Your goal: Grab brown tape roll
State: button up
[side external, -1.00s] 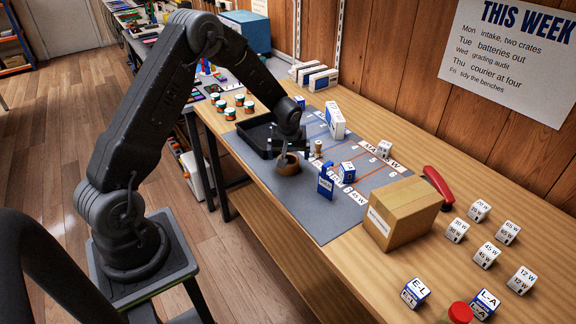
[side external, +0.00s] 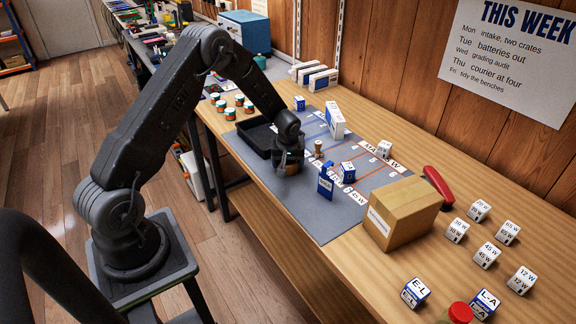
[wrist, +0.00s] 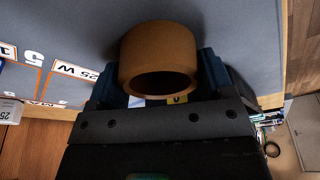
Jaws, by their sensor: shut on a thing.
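The brown tape roll (wrist: 158,50) sits between the fingers of my gripper (wrist: 160,85) in the wrist view, its round opening turned toward the camera. My gripper is shut on the roll, with a dark finger on each side of it. In the side view my gripper (side external: 289,166) is low over the grey mat (side external: 315,220), beside the black tray. A little of the roll (side external: 291,157) shows there between the fingers; most of it is hidden. I cannot tell whether the roll touches the mat.
The black tray (side external: 250,146) lies just left of my gripper. A blue box (side external: 326,182) and a small brown spool (side external: 318,148) stand close on the right. A cardboard box (side external: 402,212) is further right. Several small jars (side external: 230,113) stand behind the tray. The near mat edge is clear.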

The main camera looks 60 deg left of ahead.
jog(key=shift+c, duration=1.1)
jog(key=shift+r, duration=0.15)
